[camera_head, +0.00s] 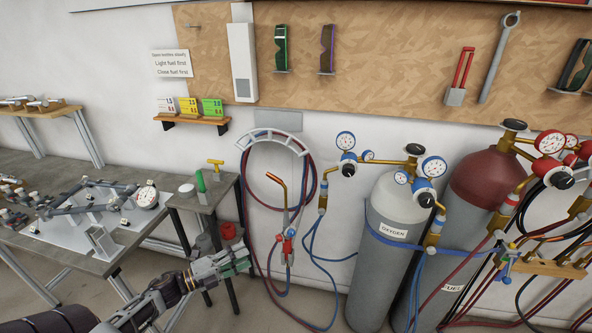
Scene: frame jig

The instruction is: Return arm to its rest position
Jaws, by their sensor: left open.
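My left arm (150,302) reaches in from the bottom left corner. Its gripper (243,260) is open and appears empty, held in the air in front of the small side stand (205,198). It is near a red object (228,231) on the stand's lower part; I cannot tell the gap between them. The frame jig (75,228), with grey tubes and a dial gauge (146,196), sits on the workbench at the left, apart from the gripper. My right gripper is not in view.
A welding torch (284,215) hangs on the wall with red and blue hoses. The oxygen cylinder (385,250) and red-topped fuel cylinder (485,185) stand at the right. The workbench (112,262) lies left of the gripper. Bare floor (215,318) shows below it.

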